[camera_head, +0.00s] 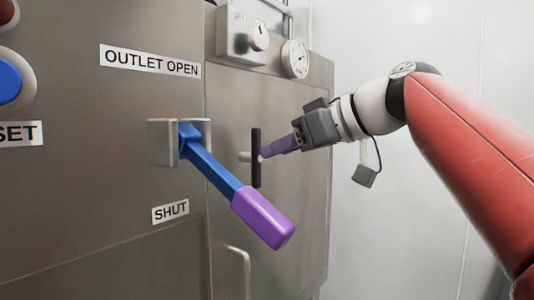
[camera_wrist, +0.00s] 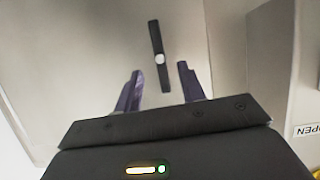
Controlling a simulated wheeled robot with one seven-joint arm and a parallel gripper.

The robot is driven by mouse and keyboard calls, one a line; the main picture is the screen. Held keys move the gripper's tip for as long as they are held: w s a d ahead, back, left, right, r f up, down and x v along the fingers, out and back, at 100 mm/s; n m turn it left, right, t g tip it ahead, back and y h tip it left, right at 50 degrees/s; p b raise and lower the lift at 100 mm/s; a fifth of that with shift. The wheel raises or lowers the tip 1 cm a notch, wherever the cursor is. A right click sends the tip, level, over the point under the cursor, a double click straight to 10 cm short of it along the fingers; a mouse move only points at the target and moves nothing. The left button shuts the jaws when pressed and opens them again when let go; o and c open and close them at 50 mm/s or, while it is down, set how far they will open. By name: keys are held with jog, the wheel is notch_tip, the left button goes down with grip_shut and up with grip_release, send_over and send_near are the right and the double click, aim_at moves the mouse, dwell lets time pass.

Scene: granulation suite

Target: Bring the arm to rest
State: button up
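My gripper (camera_head: 267,152) is at the end of my red and white arm, which reaches in from the right in the head view. Its purple fingers point left toward a black T-shaped handle (camera_head: 256,170) on the metal cabinet. A blue lever (camera_head: 212,165) with a purple grip slants down to the right, toward the SHUT label side, clear of my gripper.
The metal cabinet (camera_head: 90,190) fills the left and middle. It carries an OUTLET OPEN label (camera_head: 150,62), a SHUT label (camera_head: 170,211), a blue button (camera_head: 8,82), a dial gauge (camera_head: 295,59) and a lower bar handle (camera_head: 240,262). A pale wall stands behind my arm.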

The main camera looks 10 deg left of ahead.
jog(key=shift+s+d+r, duration=0.2)
jog(key=shift+d, duration=0.3)
jog(key=s+d+f+m+h+p, duration=0.6)
jog(key=s+d+f, duration=0.3)
jog(key=f, duration=0.5)
jog(key=s+d+f+m+h+p, duration=0.6)
jog(key=s+d+f, duration=0.3)
jog(key=d+f, duration=0.5)
jog(key=shift+d+f+m, duration=0.25)
jog(key=shift+m, duration=0.55)
jog(key=shift+c, duration=0.4)
